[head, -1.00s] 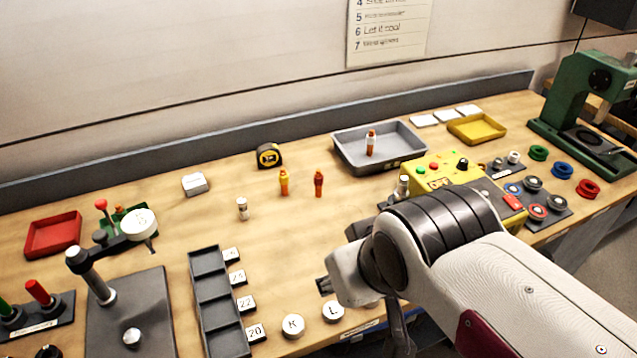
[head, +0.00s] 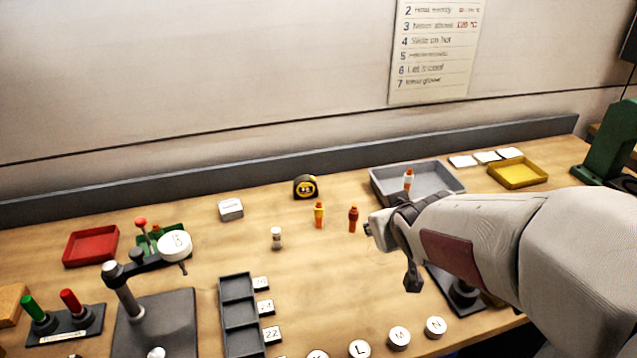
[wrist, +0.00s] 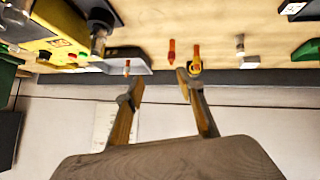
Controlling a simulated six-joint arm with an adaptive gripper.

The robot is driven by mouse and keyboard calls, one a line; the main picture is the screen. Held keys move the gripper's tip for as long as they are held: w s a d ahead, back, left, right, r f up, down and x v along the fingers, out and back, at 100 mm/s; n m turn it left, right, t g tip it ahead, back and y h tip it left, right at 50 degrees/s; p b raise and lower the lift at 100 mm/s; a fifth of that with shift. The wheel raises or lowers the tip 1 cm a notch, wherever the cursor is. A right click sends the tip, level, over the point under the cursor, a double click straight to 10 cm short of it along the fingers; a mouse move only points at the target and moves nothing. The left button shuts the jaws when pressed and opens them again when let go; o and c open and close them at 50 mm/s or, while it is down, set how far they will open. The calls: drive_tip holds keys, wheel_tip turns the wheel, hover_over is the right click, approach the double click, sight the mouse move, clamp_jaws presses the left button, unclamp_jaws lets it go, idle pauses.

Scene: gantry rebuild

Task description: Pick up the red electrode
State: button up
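The holder is not seen in the wrist view.
A lever device with a round white knob (head: 174,246) stands right of the holder. A red tray (head: 91,245) lies behind. A dark compartment tray (head: 240,312), a yellow-orange piece (head: 319,215) and a tape measure (head: 305,187) are mid-table. A grey tray (head: 418,178) is at the back.

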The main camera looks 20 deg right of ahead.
drive_tip(key=w+d+f+t+y, duration=0.1)
drive_tip(key=w+d+f, duration=0.1)
drive_tip(key=w+f, duration=0.3)
drive_tip(key=n+t+y, duration=0.2)
drive_tip(key=y, duration=0.1)
approach(357, 217)
drive_tip(key=shift+w+d+f, duration=0.1)
drive_tip(key=shift+w+f, duration=0.15)
drive_tip(key=shift+w, duration=0.35)
drive_tip(key=shift+w+d+f, duration=0.1)
drive_tip(key=shift+w+f, duration=0.2)
drive_tip(key=shift+w, duration=0.25)
drive_tip(key=shift+w+a+f+t+y, duration=0.1)
drive_tip(key=shift+f+t+y, duration=0.15)
drive_tip(key=shift+f+y, duration=0.15)
drive_tip(key=shift+w+a+f+t+y, duration=0.1)
drive_tip(key=shift+f+t+y, duration=0.2)
drive_tip(key=shift+f, duration=0.2)
drive_tip(key=shift+x, duration=1.25)
drive_tip(key=shift+w, duration=0.15)
drive_tip(key=shift+x, duration=2.55)
drive_tip(key=shift+w+r, duration=0.1)
drive_tip(key=shift+r, duration=0.15)
